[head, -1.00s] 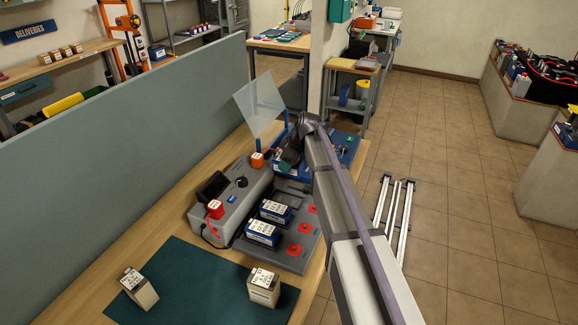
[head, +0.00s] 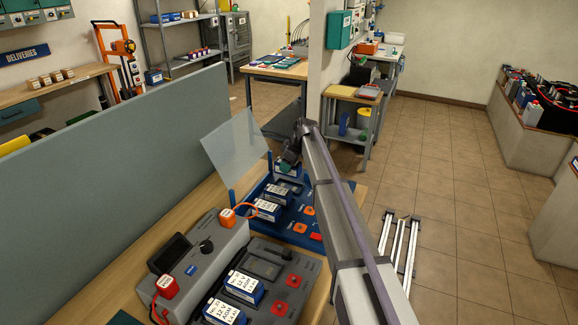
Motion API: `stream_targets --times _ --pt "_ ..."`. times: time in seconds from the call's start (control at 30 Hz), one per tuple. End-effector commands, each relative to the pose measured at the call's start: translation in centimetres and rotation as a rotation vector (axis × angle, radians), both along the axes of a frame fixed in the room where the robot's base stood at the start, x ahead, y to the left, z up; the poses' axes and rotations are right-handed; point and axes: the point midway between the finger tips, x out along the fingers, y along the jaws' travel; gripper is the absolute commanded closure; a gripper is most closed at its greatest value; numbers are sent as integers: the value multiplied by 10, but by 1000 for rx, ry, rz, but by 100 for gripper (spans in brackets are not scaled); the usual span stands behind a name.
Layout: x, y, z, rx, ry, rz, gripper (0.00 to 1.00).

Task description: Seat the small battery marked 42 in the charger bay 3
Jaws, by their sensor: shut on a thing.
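My gripper (head: 291,158) is at the far end of my arm, shut on a small blue-and-white battery (head: 288,170) over the back of a blue unit (head: 255,192). Its number cannot be read, and I cannot tell whether it is seated or lifted. A grey unit (head: 262,252) nearer me holds two blue, white-topped batteries (head: 244,287) and (head: 223,312). The bay numbers are too small to read.
A clear upright panel (head: 235,148) stands by the blue unit's left side. A grey box (head: 205,262) with a red clamp (head: 167,286) and an orange clamp (head: 228,217) stands left of the grey unit. A grey partition (head: 110,175) runs along the bench's left.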

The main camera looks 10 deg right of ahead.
Motion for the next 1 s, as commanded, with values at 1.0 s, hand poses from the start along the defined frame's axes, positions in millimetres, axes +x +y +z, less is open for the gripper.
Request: stream_targets --times 1.0 --pt "0 0 -55 0 0 0 98"
